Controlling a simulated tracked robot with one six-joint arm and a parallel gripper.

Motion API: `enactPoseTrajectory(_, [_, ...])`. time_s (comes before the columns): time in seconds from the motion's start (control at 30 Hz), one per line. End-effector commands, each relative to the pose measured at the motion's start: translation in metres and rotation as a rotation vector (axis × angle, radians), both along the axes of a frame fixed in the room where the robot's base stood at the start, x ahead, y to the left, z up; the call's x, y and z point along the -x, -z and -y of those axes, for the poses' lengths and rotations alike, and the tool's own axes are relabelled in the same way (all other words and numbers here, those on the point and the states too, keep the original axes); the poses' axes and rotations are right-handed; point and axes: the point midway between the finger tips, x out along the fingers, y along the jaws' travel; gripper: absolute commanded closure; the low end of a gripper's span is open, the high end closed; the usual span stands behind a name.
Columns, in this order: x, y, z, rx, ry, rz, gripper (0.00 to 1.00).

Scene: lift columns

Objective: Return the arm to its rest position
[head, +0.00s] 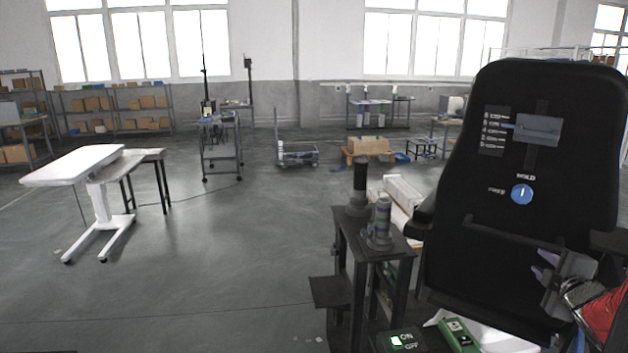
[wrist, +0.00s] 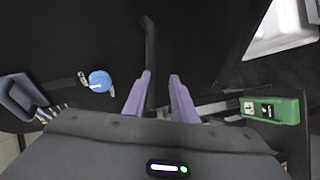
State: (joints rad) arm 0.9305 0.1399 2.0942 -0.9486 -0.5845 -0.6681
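My gripper (head: 541,266) is at the lower right of the head view, in front of a tall black panel (head: 460,190). Its two purple fingers also show in the wrist view (wrist: 160,76), spread apart with a gap between them. A black bar (head: 510,233) is fixed across the panel and ends near my fingers. In the wrist view the bar (wrist: 150,45) runs down toward the gap, close to the left finger; I cannot tell whether they touch. Nothing is gripped.
The panel carries a blue knob (head: 522,194) and a grey slider (head: 538,129). A green box (head: 459,335) and an ON/OFF switch (head: 402,341) lie below. A dark stand (head: 372,240) is left of the panel. A white table (head: 75,165) stands far left. The middle floor is clear.

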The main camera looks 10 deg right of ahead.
Motion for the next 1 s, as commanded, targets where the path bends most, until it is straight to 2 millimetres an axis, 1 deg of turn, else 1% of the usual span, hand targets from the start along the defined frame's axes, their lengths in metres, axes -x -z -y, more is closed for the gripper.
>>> enactPoseTrajectory(0.1, [0.021, 0.028, 0.017, -0.127, 0.139, -0.037, 0.75])
enactPoseTrajectory(0.23, [0.054, 0.054, 0.026, -0.279, 0.318, -0.068, 0.75])
enactPoseTrajectory(0.3, [0.068, 0.063, 0.022, -0.355, 0.405, -0.076, 0.75])
enactPoseTrajectory(0.37, [0.079, 0.069, 0.014, -0.418, 0.473, -0.083, 0.75])
enactPoseTrajectory(0.47, [0.094, 0.076, -0.006, -0.52, 0.576, -0.093, 0.75])
enactPoseTrajectory(0.57, [0.106, 0.082, -0.035, -0.621, 0.662, -0.108, 0.75])
enactPoseTrajectory(0.67, [0.117, 0.086, -0.07, -0.725, 0.742, -0.12, 0.75])
enactPoseTrajectory(0.7, [0.121, 0.087, -0.086, -0.765, 0.769, -0.125, 0.75])
enactPoseTrajectory(0.77, [0.127, 0.088, -0.112, -0.824, 0.806, -0.137, 0.75])
enactPoseTrajectory(0.8, [0.131, 0.089, -0.128, -0.862, 0.828, -0.147, 0.75])
enactPoseTrajectory(0.87, [0.137, 0.089, -0.154, -0.914, 0.853, -0.162, 0.75])
enactPoseTrajectory(0.9, [0.141, 0.089, -0.171, -0.947, 0.868, -0.173, 0.75])
enactPoseTrajectory(0.97, [0.147, 0.089, -0.197, -0.995, 0.884, -0.191, 0.75])
enactPoseTrajectory(1.0, [0.15, 0.089, -0.214, -1.022, 0.891, -0.205, 0.75])
